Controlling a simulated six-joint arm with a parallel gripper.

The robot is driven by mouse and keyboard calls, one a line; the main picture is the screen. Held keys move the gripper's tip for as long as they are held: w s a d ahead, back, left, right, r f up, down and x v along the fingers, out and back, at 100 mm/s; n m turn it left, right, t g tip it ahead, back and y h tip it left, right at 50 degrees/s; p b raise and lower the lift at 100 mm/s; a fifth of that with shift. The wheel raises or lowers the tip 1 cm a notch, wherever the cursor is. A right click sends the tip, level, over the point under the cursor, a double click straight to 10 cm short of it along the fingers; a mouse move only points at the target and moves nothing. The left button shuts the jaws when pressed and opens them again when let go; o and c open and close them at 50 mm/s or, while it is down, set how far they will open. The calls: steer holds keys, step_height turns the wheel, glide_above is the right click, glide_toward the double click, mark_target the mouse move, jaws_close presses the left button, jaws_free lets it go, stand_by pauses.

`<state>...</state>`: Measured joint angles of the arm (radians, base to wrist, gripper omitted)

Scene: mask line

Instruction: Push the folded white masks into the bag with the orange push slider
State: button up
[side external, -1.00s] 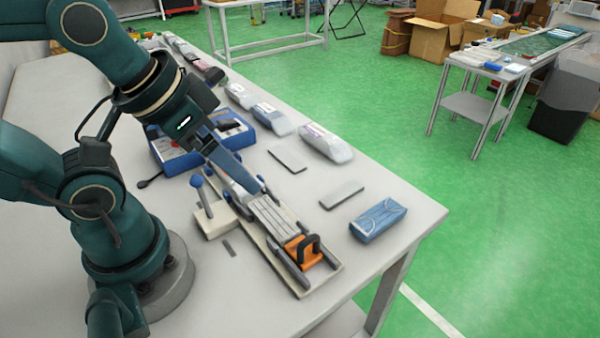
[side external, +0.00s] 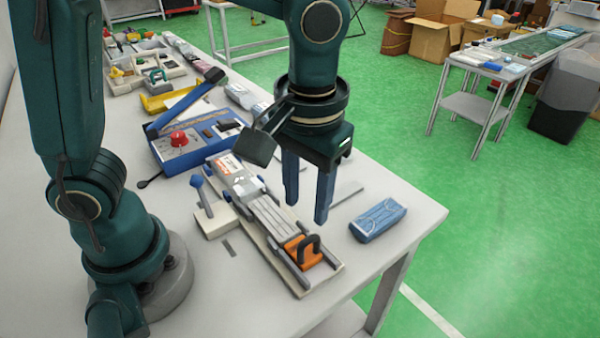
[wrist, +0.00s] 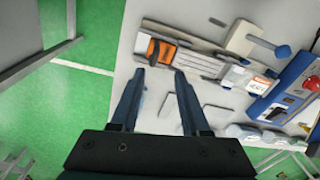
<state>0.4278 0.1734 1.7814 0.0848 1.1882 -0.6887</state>
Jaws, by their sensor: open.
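The orange push slider (side external: 301,250) with its black handle sits at the near end of the pale fixture; it also shows in the wrist view (wrist: 160,50). The folded white masks (side external: 272,215) lie flat with pleats showing in the fixture's channel, just beyond the slider. The clear bag (side external: 232,172) with an orange and white label is at the channel's far end, by the masks; I cannot tell how far it overlaps them. My gripper (side external: 306,212) is open and empty, pointing down above the table beside the slider; its fingertips are apart in the wrist view (wrist: 159,71).
A blue sealer box (side external: 198,140) with a red knob and raised arm stands behind the bag. A blue-topped lever (side external: 205,198) stands left of the fixture. A blue mask pack (side external: 378,221) lies to the right, near the table edge.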

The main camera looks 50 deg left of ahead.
mark_target(303, 243)
steer(key=shift+s+d+f+m+g, duration=0.15)
steer(key=shift+s+d+f, duration=0.1)
steer(key=shift+f, duration=0.35)
steer(key=shift+s+d+f+m+g, duration=0.15)
steer(key=shift+d+f, duration=0.1)
steer(key=shift+f, duration=0.35)
steer(key=shift+a+f, duration=0.15)
steer(key=shift+f, duration=0.95)
steer(key=shift+a+f, duration=0.1)
steer(key=shift+f, duration=0.95)
jaws_close()
